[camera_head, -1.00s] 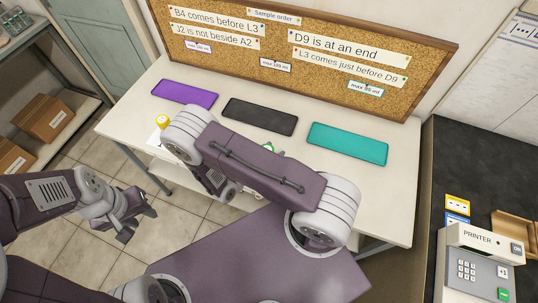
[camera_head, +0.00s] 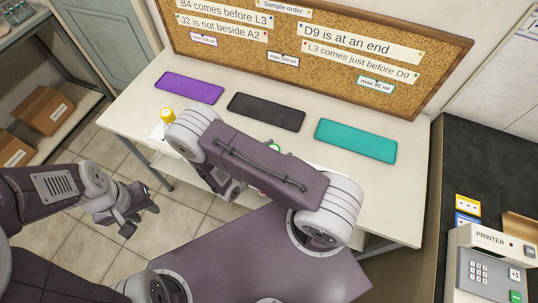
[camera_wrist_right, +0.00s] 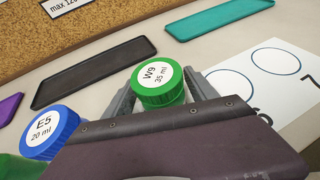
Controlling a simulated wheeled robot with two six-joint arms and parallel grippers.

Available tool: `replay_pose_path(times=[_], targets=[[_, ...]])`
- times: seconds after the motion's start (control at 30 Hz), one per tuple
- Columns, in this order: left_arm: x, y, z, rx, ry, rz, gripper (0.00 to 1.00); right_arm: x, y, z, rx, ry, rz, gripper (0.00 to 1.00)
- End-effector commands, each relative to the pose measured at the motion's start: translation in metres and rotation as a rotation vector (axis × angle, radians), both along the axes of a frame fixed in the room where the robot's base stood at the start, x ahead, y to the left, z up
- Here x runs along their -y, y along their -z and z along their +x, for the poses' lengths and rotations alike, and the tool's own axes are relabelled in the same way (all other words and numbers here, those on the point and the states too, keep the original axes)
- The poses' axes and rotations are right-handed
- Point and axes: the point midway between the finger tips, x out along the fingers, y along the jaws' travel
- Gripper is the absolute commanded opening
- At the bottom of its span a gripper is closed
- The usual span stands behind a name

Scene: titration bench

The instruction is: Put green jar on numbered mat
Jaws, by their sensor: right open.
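In the right wrist view a green-lidded jar labelled W9, 35 ml (camera_wrist_right: 158,84) stands between the fingers of my open right gripper (camera_wrist_right: 162,92). I cannot tell whether either finger touches it. A white numbered mat (camera_wrist_right: 285,82) with printed circles and a visible 7 lies to the right of it. In the head view my right arm hides most of this area; only a bit of green (camera_head: 273,147) shows beyond it. My left gripper (camera_head: 139,217) hangs empty over the floor, left of the table, with its fingers apart.
A blue-lidded jar labelled E5, 20 ml (camera_wrist_right: 50,131) stands left of the W9 jar, with another green lid partly in view (camera_wrist_right: 18,167). A yellow-lidded jar (camera_head: 167,115) stands at the table's left. Purple (camera_head: 189,88), black (camera_head: 266,111) and teal (camera_head: 356,141) trays lie empty behind.

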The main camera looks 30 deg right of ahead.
Motion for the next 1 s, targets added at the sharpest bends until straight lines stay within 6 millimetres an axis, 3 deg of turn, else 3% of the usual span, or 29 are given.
replay_pose_path(times=[0.5,0.67,1.0], targets=[[0.000,0.010,0.000,0.000,0.000,0.000,0.36,-0.087,-0.037,-0.035,0.004,-0.004,0.005,0.66],[0.000,0.010,0.000,0.000,0.000,0.000,0.36,-0.098,-0.042,-0.040,0.001,-0.002,0.003,0.66],[0.000,0.010,0.000,0.000,0.000,0.000,0.36,-0.099,-0.043,-0.041,0.000,-0.001,0.001,0.66]])
